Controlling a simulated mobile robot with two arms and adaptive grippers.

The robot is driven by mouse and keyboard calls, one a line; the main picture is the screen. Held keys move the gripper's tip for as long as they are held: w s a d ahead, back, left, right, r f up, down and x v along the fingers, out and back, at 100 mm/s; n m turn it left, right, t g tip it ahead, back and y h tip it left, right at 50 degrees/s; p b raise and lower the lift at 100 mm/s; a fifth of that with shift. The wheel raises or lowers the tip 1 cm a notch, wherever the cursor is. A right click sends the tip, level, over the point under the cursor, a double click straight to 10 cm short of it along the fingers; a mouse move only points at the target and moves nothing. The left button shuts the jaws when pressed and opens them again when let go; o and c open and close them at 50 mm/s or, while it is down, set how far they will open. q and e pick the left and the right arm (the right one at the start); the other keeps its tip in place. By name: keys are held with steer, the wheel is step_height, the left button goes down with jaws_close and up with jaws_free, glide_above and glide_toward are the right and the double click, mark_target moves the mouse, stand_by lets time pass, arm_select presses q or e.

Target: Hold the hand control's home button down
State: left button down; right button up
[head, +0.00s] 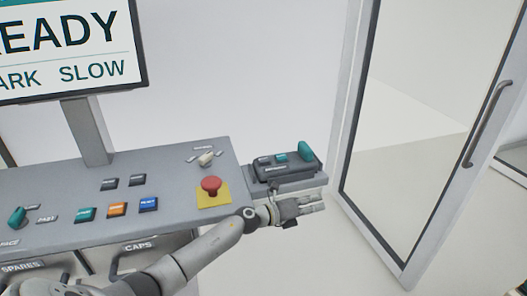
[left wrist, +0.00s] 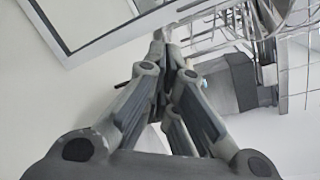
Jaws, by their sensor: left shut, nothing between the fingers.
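The hand control (head: 287,168) is a dark block on a grey ledge at the console's right end. Its top carries a dark labelled key (head: 264,160), a small teal key (head: 281,157) and a larger raised teal part (head: 306,151). The labels are too small to read, so I cannot tell which is the home button. My left gripper (head: 318,207) is shut and empty, in front of and below the hand control, apart from its keys. The left wrist view shows its closed fingers (left wrist: 159,42). My right gripper is not in view.
The grey console (head: 165,180) carries a red mushroom button (head: 211,185) on a yellow plate and several coloured keys. A screen (head: 70,45) reading "READY" and "SLOW" stands behind. A glazed door (head: 420,130) with a handle stands at the right, with clear floor before it.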

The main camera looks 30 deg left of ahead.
arm_select(q)
step_height(320, 180, up, 9)
steer(key=w+a+m+g+p, duration=0.2)
steer(key=m+g, duration=0.1)
steer(key=m, duration=0.5)
step_height(320, 180, up, 12)
steer(key=m+g+y+p, duration=0.2)
steer(key=m+y, duration=0.4)
steer(key=y, duration=0.2)
glide_above(266, 160)
steer(key=shift+f, duration=0.1)
steer(key=shift+f, duration=0.1)
step_height(266, 160, down, 9)
steer(key=b, duration=0.5)
steer(key=shift+r, duration=0.2)
